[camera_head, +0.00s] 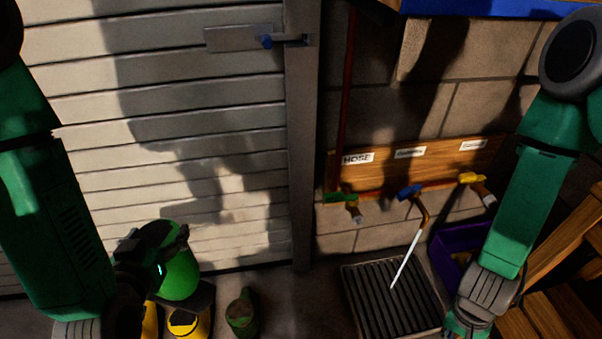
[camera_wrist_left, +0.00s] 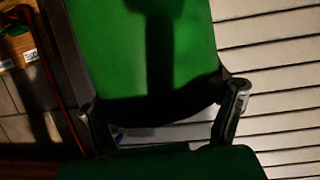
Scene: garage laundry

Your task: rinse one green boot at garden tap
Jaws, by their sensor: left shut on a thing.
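My left gripper (camera_head: 158,262) is shut on a bright green boot (camera_head: 182,272) and holds it above the floor in front of the door. In the left wrist view the boot (camera_wrist_left: 140,45) fills the middle, between both fingers (camera_wrist_left: 163,112). A second, darker green boot (camera_head: 241,313) stands on the floor. Three taps are on the wall: green-handled (camera_head: 341,198), blue-handled (camera_head: 409,191) and yellow-handled (camera_head: 471,178). A thin white stream (camera_head: 406,260) runs from the blue-handled tap to the floor grate (camera_head: 362,297). My right gripper (camera_head: 465,325) is at the bottom edge, its fingers unclear.
Yellow boots (camera_head: 188,322) stand below the held boot. A purple crate (camera_head: 447,266) sits right of the grate, near wooden steps (camera_head: 556,318). A wooden board (camera_head: 430,165) above the taps bears labels; one reads HOSE. The slatted door (camera_head: 215,130) has a latch.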

